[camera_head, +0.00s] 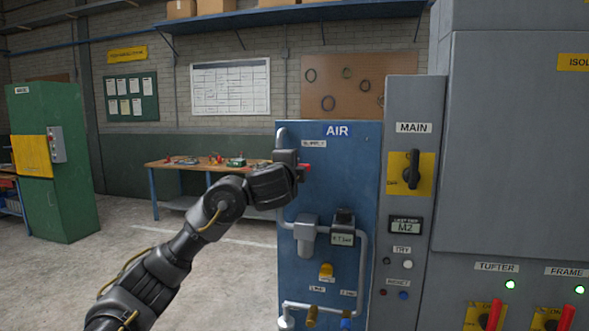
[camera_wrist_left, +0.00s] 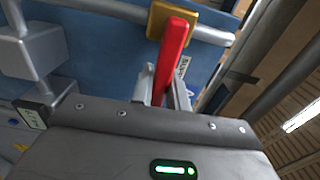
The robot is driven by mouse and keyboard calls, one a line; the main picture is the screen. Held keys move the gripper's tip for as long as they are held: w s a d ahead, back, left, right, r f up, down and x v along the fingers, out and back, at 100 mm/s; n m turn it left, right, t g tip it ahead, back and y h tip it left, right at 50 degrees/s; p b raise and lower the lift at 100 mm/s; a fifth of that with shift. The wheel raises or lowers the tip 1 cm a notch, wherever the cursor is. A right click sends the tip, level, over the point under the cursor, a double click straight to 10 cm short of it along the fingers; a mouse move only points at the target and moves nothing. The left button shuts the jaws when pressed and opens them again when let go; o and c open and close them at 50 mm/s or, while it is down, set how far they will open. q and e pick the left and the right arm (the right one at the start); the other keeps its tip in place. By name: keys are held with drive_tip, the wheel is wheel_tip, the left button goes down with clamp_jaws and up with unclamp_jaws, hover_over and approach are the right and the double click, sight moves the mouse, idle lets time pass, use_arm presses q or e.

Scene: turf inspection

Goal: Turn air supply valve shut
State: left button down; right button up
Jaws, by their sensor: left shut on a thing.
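The blue AIR panel (camera_head: 335,190) stands right of centre in the head view, with a grey pipe (camera_head: 282,210) along its left side. My left gripper (camera_head: 301,172) is at the supply valve, below the SUPPLY label. In the left wrist view, the red valve handle (camera_wrist_left: 172,50) runs from a yellow valve body (camera_wrist_left: 158,20) down between my gripper fingers (camera_wrist_left: 166,97), which are shut on it. The handle lies steeply across the pipe (camera_wrist_left: 205,32). In the head view only a bit of red handle shows; my gripper hides most of the valve. My right gripper is out of view.
Below the valve, the panel carries a grey filter unit (camera_head: 305,234), a gauge (camera_head: 342,239) and a yellow knob (camera_head: 326,271). A grey cabinet with the MAIN switch (camera_head: 411,172) stands directly to the right. Open floor (camera_head: 190,265) lies to the left.

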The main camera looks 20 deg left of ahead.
use_arm(q)
drive_tip(key=shift+f, duration=0.15)
drive_tip(key=c, duration=1.4)
unclamp_jaws()
drive_tip(key=shift+o, duration=0.2)
drive_tip(key=s+d+p, duration=0.1)
drive_tip(key=s+p, duration=0.4)
drive_tip(key=s, duration=0.5)
drive_tip(key=shift+s+d, duration=0.3)
drive_tip(key=shift+s, duration=0.05)
